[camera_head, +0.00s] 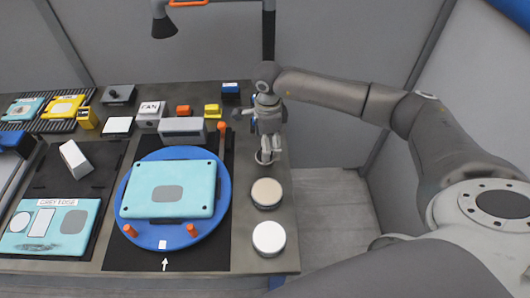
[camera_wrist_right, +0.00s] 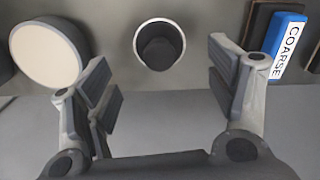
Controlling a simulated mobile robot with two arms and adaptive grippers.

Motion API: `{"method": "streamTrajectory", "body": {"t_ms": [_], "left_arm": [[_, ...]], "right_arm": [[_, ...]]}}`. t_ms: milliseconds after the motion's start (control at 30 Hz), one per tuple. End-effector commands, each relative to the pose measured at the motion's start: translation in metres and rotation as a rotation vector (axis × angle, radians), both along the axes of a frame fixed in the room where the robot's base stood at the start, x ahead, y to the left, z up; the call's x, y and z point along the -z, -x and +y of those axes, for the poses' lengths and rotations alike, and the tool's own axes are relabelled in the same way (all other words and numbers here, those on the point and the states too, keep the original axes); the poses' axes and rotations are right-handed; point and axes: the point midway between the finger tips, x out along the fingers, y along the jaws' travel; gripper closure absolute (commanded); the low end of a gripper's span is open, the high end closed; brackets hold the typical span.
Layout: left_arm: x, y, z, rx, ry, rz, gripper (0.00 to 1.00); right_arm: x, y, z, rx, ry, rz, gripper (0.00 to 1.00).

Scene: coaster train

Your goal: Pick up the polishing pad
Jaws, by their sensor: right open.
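No label shows which thing is the polishing pad. Two round pads stand on the table's right side: one with a beige top (camera_head: 267,190) and one with a white top (camera_head: 269,236). A cream-topped round pad (camera_wrist_right: 45,52) shows at upper left in the right wrist view, outside the fingers. My right gripper (camera_head: 266,150) points down at the table's right edge, just behind the beige pad. Its fingers (camera_wrist_right: 162,62) are spread and empty. A pale-rimmed round holder (camera_wrist_right: 159,22) with a dark inside lies between and beyond the fingertips. My left gripper is not in view.
A blue block marked COARSE (camera_wrist_right: 287,47) lies right of the fingers. A blue turntable (camera_head: 130,195) with a teal panel (camera_head: 185,180) and orange pegs stands left of the pads. Another teal panel (camera_head: 70,240) lies at left. Free floor lies right of the table.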

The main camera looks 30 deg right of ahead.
Motion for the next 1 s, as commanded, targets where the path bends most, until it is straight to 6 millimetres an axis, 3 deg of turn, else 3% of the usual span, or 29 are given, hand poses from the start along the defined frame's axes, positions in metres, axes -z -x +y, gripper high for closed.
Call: {"method": "streamTrajectory", "body": {"t_ms": [100, 300, 600, 1000], "left_arm": [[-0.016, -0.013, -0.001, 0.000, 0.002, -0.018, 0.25], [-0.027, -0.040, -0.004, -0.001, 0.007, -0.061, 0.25], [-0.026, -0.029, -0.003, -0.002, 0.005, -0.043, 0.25], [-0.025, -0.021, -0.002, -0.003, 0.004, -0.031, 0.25]], "right_arm": [[0.012, 0.000, 0.004, 0.000, -0.001, 0.005, 0.22], [0.039, -0.001, 0.005, 0.001, 0.001, 0.003, 0.22], [0.046, -0.002, 0.005, 0.000, 0.000, 0.000, 0.22], [0.045, -0.002, 0.005, 0.000, 0.000, 0.001, 0.72]]}}
